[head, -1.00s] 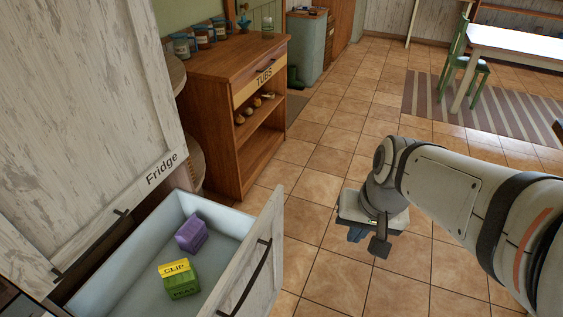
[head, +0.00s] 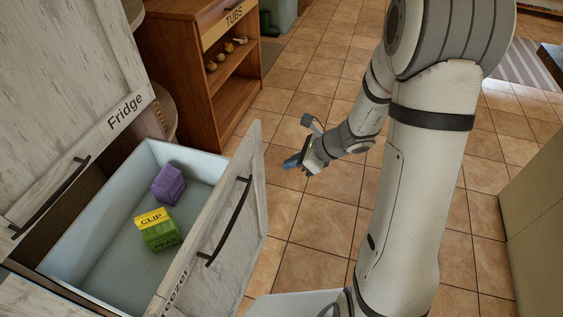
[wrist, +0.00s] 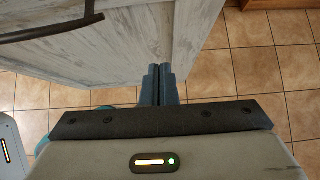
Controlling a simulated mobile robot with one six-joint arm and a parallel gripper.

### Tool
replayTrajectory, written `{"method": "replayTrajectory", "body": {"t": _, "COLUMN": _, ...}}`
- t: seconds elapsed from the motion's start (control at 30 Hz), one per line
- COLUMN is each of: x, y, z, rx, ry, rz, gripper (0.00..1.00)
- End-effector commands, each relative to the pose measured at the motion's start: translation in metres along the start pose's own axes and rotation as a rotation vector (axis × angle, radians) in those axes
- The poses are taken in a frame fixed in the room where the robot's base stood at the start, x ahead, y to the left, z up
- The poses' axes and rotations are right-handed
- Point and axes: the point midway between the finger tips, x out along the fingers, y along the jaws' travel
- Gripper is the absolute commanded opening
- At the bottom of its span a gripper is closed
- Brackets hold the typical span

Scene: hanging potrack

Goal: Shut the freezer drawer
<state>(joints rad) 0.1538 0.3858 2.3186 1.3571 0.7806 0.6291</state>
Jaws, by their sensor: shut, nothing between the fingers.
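The freezer drawer (head: 243,192) stands pulled out below the fridge door, its whitewashed wooden front with a dark bar handle (head: 227,221) facing right. Inside its pale box lie a purple block (head: 168,185) and a green block with a yellow clip (head: 157,231). My gripper (head: 292,161) is to the right of the drawer front's far end, with a strip of floor showing between them in the head view. In the wrist view the two blue fingers (wrist: 159,84) are together and empty, pointing at the drawer front (wrist: 130,50), with the handle (wrist: 50,24) at upper left. Whether they touch the front is unclear.
The fridge door (head: 70,80) above is shut. A wooden shelf unit (head: 205,60) labelled TUBS stands behind the drawer. Tiled floor (head: 310,215) is open to the drawer's right. A greenish cabinet (head: 535,235) stands at the right edge.

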Motion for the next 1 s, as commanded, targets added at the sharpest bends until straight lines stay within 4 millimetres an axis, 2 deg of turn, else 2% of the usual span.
{"method": "replayTrajectory", "body": {"t": 0.03, "x": 0.013, "y": 0.001, "z": -0.001, "rx": -0.002, "ry": 0.001, "rz": 0.005, "gripper": 0.0}}
{"method": "replayTrajectory", "body": {"t": 0.2, "x": 0.05, "y": 0.001, "z": -0.002, "rx": -0.003, "ry": 0.001, "rz": 0.005, "gripper": 0.0}}
{"method": "replayTrajectory", "body": {"t": 0.37, "x": 0.083, "y": 0.002, "z": -0.002, "rx": -0.005, "ry": 0.002, "rz": 0.005, "gripper": 0.0}}
{"method": "replayTrajectory", "body": {"t": 0.4, "x": 0.086, "y": 0.001, "z": 0.003, "rx": -0.008, "ry": 0.001, "rz": 0.003, "gripper": 0.0}}
{"method": "replayTrajectory", "body": {"t": 0.63, "x": 0.104, "y": 0.001, "z": 0.024, "rx": -0.006, "ry": 0.002, "rz": 0.0, "gripper": 0.0}}
{"method": "replayTrajectory", "body": {"t": 1.0, "x": 0.108, "y": 0.0, "z": 0.028, "rx": -0.004, "ry": 0.002, "rz": -0.001, "gripper": 0.0}}
